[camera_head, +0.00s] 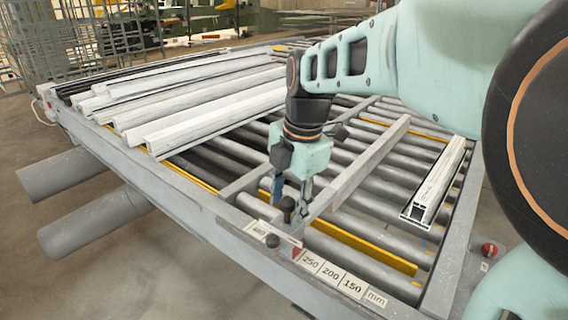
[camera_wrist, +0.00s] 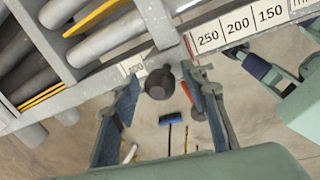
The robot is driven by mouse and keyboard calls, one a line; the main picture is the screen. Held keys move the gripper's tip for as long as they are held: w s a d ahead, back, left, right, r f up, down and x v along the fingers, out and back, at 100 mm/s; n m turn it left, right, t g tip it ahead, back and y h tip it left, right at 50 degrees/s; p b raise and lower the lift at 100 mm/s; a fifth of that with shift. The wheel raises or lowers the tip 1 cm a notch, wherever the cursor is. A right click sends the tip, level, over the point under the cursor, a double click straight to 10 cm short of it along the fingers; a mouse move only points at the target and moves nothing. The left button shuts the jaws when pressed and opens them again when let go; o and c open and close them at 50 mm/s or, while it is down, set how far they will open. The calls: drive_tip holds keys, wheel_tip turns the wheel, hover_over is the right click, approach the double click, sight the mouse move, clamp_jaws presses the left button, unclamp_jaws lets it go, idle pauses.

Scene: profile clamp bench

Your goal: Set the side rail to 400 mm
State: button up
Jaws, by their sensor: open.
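The side rail (camera_head: 362,168) is a long grey bar lying across the rollers; its near end also shows in the wrist view (camera_wrist: 158,24). A dark knob (camera_head: 288,204) stands at its near end. A red pointer (camera_head: 297,252) sits at the left edge of the 250 label on the scale (camera_head: 330,272); the label left of it is partly hidden and hard to read. My gripper (camera_head: 291,193) is open above the near frame edge. In the wrist view the knob (camera_wrist: 160,83) lies between the spread fingers, with gaps on both sides; I cannot tell the height gap.
Several white profiles (camera_head: 195,100) lie on the left of the roller bench. One pale profile (camera_head: 437,183) lies right of the rail. Yellow strips (camera_head: 365,248) run between rollers. A red button (camera_head: 488,250) is at the near right corner. Rollers between rail and right profile are bare.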

drive_tip(key=shift+c, duration=0.2)
clamp_jaws()
drive_tip(key=shift+a, duration=0.1)
drive_tip(key=w+a+p, duration=0.5)
drive_tip(key=w+a, duration=0.4)
drive_tip(key=a, duration=0.2)
drive_tip(key=shift+r, duration=0.2)
drive_tip(key=shift+a, duration=0.1)
drive_tip(key=shift+o, duration=0.2)
unclamp_jaws()
drive_tip(key=shift+a+f, duration=0.1)
